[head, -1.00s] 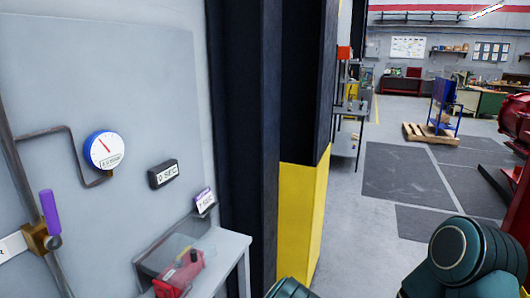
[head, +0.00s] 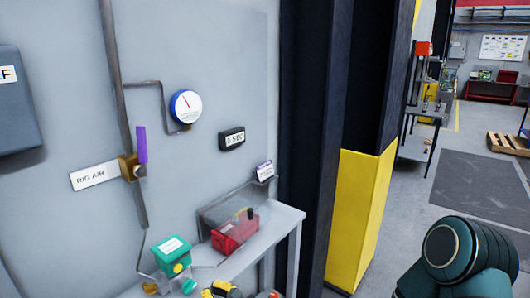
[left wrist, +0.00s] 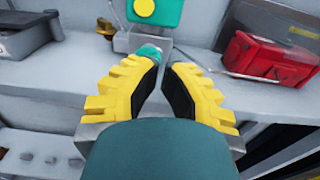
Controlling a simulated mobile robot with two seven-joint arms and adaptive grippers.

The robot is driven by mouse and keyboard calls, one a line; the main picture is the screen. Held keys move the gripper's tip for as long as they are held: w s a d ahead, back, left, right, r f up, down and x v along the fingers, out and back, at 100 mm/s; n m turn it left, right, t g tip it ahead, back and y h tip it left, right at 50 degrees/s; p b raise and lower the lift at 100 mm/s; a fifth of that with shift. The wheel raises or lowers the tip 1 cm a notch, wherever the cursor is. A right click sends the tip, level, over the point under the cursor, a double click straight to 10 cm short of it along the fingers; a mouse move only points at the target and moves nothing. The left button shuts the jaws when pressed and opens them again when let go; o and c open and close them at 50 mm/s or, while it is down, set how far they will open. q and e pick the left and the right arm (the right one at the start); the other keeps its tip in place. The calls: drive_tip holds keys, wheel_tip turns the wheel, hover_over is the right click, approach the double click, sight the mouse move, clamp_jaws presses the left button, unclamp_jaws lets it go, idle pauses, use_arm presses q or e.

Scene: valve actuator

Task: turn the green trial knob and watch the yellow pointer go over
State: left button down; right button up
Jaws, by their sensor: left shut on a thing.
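A green box (head: 172,250) with a white label and a round yellow spot (head: 178,268) on its front stands at the left end of the shelf. It shows at the top of the left wrist view (left wrist: 155,10). The green knob (head: 188,286) is low in front of it, and also shows at the fingertips in the left wrist view (left wrist: 149,52). My left gripper (left wrist: 164,62), with yellow ribbed fingers, is shut on the knob; the contact is partly hidden. A small yellow part (head: 150,287), perhaps the pointer, is left of the knob. My right gripper is out of view.
A gauge (head: 186,106), a purple-handled valve (head: 141,145) and a timer (head: 232,138) are on the wall. A black and yellow column (head: 357,220) stands to the right.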

sight(190, 287)
use_arm(q)
drive_tip(key=b+x, duration=0.1)
drive_tip(key=x, duration=0.4)
drive_tip(key=shift+w+a, duration=0.1)
drive_tip(key=shift+w, duration=0.05)
drive_tip(key=shift+w+a, duration=0.45)
drive_tip(key=shift+a, duration=0.1)
